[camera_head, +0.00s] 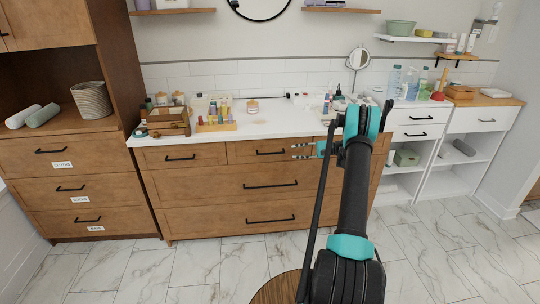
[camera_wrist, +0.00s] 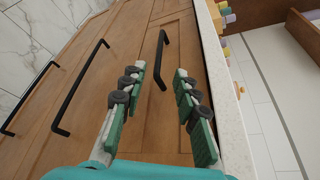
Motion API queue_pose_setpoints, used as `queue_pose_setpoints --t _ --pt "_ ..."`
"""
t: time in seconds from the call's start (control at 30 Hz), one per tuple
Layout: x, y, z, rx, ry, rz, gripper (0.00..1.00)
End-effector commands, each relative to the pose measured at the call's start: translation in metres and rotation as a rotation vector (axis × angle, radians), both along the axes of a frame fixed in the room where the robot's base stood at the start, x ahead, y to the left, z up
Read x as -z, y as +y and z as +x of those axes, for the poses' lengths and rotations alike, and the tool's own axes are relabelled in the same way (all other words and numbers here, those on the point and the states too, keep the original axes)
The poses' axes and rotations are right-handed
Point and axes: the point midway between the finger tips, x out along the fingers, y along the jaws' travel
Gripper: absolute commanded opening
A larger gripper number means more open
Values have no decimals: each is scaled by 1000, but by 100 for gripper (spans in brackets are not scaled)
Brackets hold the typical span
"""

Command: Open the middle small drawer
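The middle small drawer (camera_head: 238,153) is in the top row of the wooden vanity and sits closed, flush with its neighbours. Its black bar handle (camera_head: 270,153) also shows in the wrist view (camera_wrist: 163,60). My gripper (camera_head: 297,151) is open and empty, just right of the handle in the head view, with its fingers pointing left. In the wrist view my gripper's two fingertips (camera_wrist: 160,71) lie on either side of the handle's near part in the picture. I cannot tell whether they touch it or how far they are from it.
The white countertop (camera_head: 285,127) overhangs close above the drawer and holds bottles and a wooden organiser (camera_head: 170,122). A left small drawer (camera_head: 155,160) and two wide drawers (camera_head: 215,187) below are closed. My arm hides the vanity's right part. Tiled floor in front is clear.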

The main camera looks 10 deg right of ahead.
Motion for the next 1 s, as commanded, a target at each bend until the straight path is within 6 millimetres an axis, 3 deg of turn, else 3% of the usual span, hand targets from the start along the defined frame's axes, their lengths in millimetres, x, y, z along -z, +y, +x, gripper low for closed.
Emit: queue_pose_setpoints --t 0.6,0.8,1.0 --pt "26 111 37 -2 0 -1 31" --pt "30 130 44 -1 0 -2 31" --pt "31 135 46 0 -1 -2 31"
